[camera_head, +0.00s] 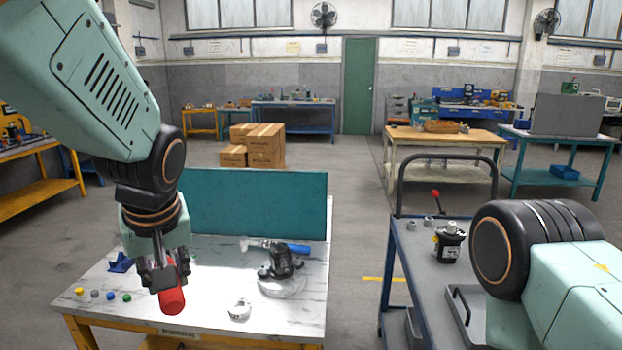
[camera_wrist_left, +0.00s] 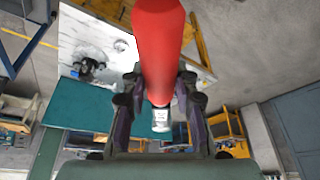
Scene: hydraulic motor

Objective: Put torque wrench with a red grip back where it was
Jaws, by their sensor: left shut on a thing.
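The torque wrench's red grip (camera_head: 172,298) shows below my left gripper (camera_head: 165,275) in the head view, over the front part of the white table. The gripper is shut on the wrench, and a metal shaft shows just above the fingers. In the left wrist view the red grip (camera_wrist_left: 160,45) runs up from between the fingers of my left gripper (camera_wrist_left: 160,108). A small light metal end shows beyond the fingers. My right arm shows at the right of the head view, but its gripper is out of view.
The white table (camera_head: 205,275) holds a black motor part (camera_head: 283,262) on a clear disc, a blue-handled tool (camera_head: 270,245), a blue holder (camera_head: 121,262) and several small coloured caps. A teal panel (camera_head: 255,205) stands at its back. A cart (camera_head: 415,245) with a black part (camera_head: 449,243) is at right.

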